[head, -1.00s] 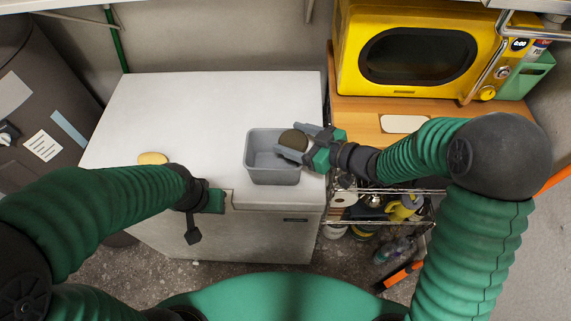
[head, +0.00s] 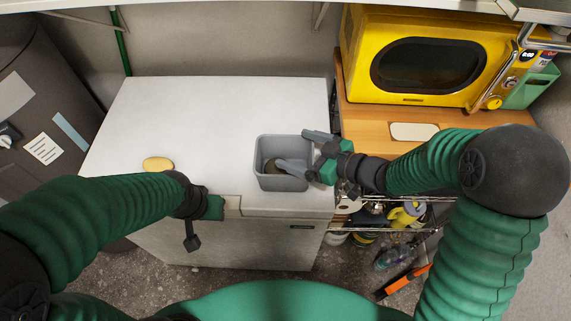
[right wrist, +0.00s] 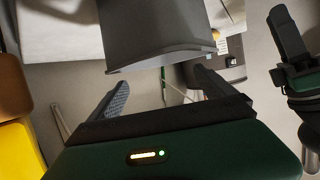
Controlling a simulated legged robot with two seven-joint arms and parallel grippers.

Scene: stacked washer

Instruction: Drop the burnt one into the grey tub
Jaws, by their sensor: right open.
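The grey tub (head: 262,178) stands on the white appliance top near its right edge. A dark brownish round piece (head: 271,165), the burnt one, lies inside it, partly hidden by a finger. My right gripper (head: 291,149) is open over the tub's right side, one finger reaching into the tub and the other above its back rim. In the right wrist view the fingers are spread and empty, with the tub's outer wall (right wrist: 155,40) ahead. A pale yellow piece (head: 158,163) lies on the white top at left. My left gripper (head: 200,222) hangs at the front edge; its jaws are unclear.
The white top (head: 215,110) is mostly clear. A yellow microwave (head: 425,60) stands on a wooden counter (head: 365,110) at right, with a white board (head: 414,131) in front. A wire shelf with bottles is below. A dark cylinder (head: 40,110) stands at left.

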